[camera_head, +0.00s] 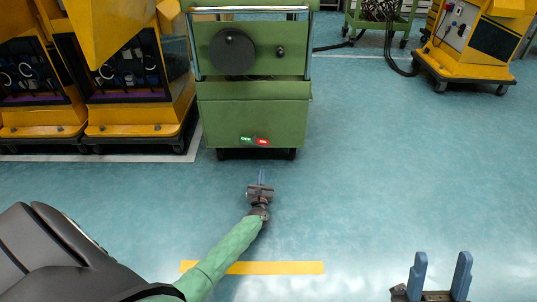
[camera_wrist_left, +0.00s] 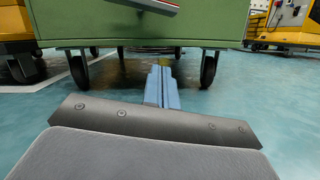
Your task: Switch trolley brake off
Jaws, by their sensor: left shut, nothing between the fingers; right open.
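The green trolley (camera_head: 252,95) stands ahead, with a dark round disc and a chrome handle on its upper part. Low on its front are the brake pedals, a green one (camera_head: 246,140) and a red one (camera_head: 263,142). In the left wrist view the trolley's underside and black casters (camera_wrist_left: 208,70) show, with part of a red pedal (camera_wrist_left: 156,5) at the top edge. My left gripper (camera_head: 262,177) is shut and empty, low in front of the trolley and apart from the pedals. My right gripper (camera_head: 438,274) is open and empty at the bottom right.
Yellow machines (camera_head: 140,95) stand close to the trolley's left. Another yellow cabinet (camera_head: 478,45) with cables and a green cart (camera_head: 382,18) are at the back right. A yellow floor stripe (camera_head: 290,268) lies under my left arm. The floor to the right is clear.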

